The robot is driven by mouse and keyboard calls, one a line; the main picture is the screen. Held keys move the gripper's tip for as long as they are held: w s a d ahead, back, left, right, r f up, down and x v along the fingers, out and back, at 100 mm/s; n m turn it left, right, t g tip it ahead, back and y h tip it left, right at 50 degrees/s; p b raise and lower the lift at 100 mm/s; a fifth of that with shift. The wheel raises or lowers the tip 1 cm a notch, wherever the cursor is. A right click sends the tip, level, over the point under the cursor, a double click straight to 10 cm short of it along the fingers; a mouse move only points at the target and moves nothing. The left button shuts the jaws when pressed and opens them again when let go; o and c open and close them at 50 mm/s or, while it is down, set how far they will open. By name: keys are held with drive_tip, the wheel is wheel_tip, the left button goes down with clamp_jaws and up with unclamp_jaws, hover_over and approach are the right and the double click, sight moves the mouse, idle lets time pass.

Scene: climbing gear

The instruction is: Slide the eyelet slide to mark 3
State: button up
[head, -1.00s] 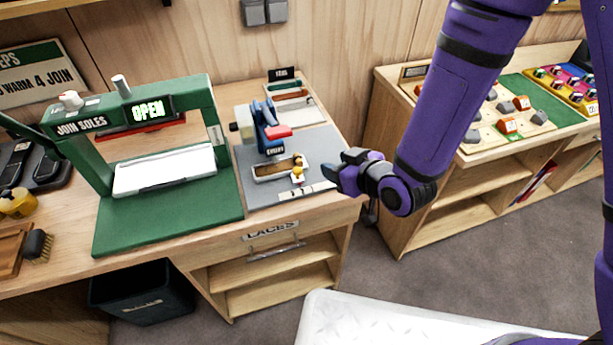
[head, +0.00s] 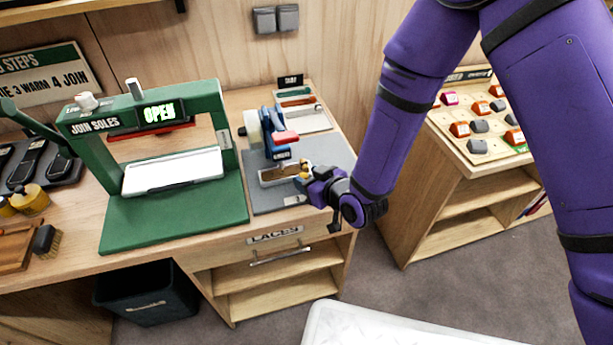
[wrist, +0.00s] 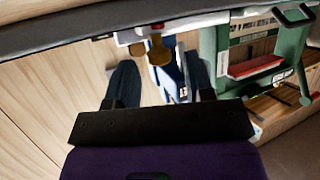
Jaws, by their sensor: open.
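The eyelet slide is a brass-coloured knob (head: 304,169) at the right end of a wooden channel (head: 270,178) below the blue eyelet press (head: 277,143). A pale scale strip (head: 295,200) lies in front on the grey mat; its marks cannot be read and my gripper hides part of it. My gripper (head: 310,181) is at the right of the channel, close to the knob. In the wrist view my gripper (wrist: 161,82) is open, its two dark fingers apart. The brass knob (wrist: 158,50) shows between and just beyond the fingertips; contact cannot be told.
The green sole-joining press (head: 175,205) stands left of the mat. The bench edge and the LACES drawer (head: 275,237) are below my gripper. A second bench with coloured holds (head: 470,118) stands to the right, behind my arm. A white surface (head: 400,325) is at the bottom.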

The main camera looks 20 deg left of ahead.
drive_tip(key=shift+w+a+f, duration=0.3)
drive_tip(key=shift+w+a, duration=0.1)
drive_tip(key=shift+a, duration=0.1)
clamp_jaws()
drive_tip(key=shift+s+a, duration=0.4)
drive_tip(key=shift+a, duration=0.25)
drive_tip(key=shift+s+a, duration=0.35)
drive_tip(key=shift+a, duration=0.25)
drive_tip(key=shift+r, duration=0.1)
unclamp_jaws()
drive_tip(key=shift+a, duration=0.1)
drive_tip(key=shift+s, duration=0.1)
drive_tip(key=v, duration=1)
drive_tip(key=shift+s+d+r, duration=0.15)
drive_tip(key=shift+d+r, duration=0.05)
drive_tip(key=shift+d, duration=0.15)
